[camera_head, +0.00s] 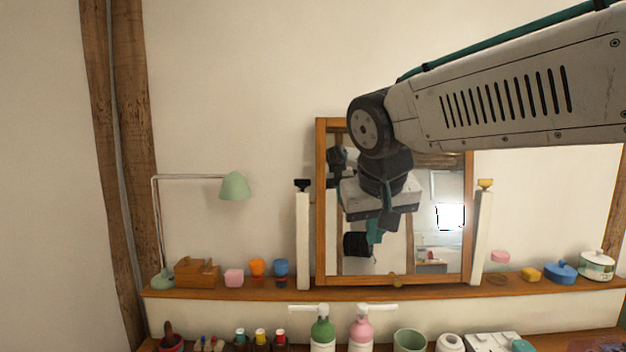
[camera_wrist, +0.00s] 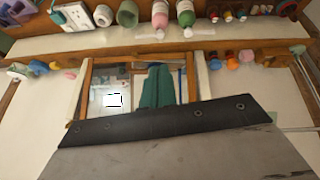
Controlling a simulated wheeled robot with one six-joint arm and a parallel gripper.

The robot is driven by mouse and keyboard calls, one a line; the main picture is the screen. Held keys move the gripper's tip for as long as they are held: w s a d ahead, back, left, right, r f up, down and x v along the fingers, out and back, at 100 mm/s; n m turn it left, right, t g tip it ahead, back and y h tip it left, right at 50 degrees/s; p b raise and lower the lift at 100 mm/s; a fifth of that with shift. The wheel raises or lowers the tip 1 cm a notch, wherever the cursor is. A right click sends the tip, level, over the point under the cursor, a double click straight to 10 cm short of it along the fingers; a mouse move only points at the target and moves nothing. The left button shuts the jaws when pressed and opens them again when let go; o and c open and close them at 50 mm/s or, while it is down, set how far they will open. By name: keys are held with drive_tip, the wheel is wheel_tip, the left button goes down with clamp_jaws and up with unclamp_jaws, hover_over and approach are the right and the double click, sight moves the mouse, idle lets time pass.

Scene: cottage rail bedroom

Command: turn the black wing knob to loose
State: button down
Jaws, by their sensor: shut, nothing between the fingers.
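The black wing knob (camera_head: 303,185) sits on top of the white post left of the mirror (camera_head: 320,200) in the head view. I cannot make it out in the wrist view. A yellow wing knob (camera_head: 485,184) tops the right post. My gripper (camera_head: 374,237) hangs in front of the mirror, right of the black knob and lower than it, clear of it. Its teal fingers (camera_wrist: 158,86) are together and empty, and they cover part of the mirror in the wrist view. The wrist view is upside down.
The mirror stands on a wooden shelf (camera_head: 400,293). A green lamp (camera_head: 235,186), a wooden box (camera_head: 196,273) and small cups are left of it; tins (camera_head: 597,265) are right. Green and pink bottles (camera_head: 322,332) stand below. The wall around the black knob is clear.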

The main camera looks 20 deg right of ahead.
drive_tip(key=w+a+r+m+t, duration=0.1)
drive_tip(key=w+a+r+t, duration=0.15)
drive_tip(key=w+r, duration=0.45)
drive_tip(key=w+a+r+m+t, duration=0.1)
drive_tip(key=w+a+r+t, duration=0.2)
drive_tip(key=w, duration=0.8)
drive_tip(key=g, duration=0.1)
approach(307, 184)
drive_tip(key=a+x, duration=0.1)
drive_tip(key=x, duration=0.5)
drive_tip(key=shift+d+f+h, duration=0.3)
drive_tip(key=shift+d, duration=0.1)
drive_tip(key=shift+a, duration=0.1)
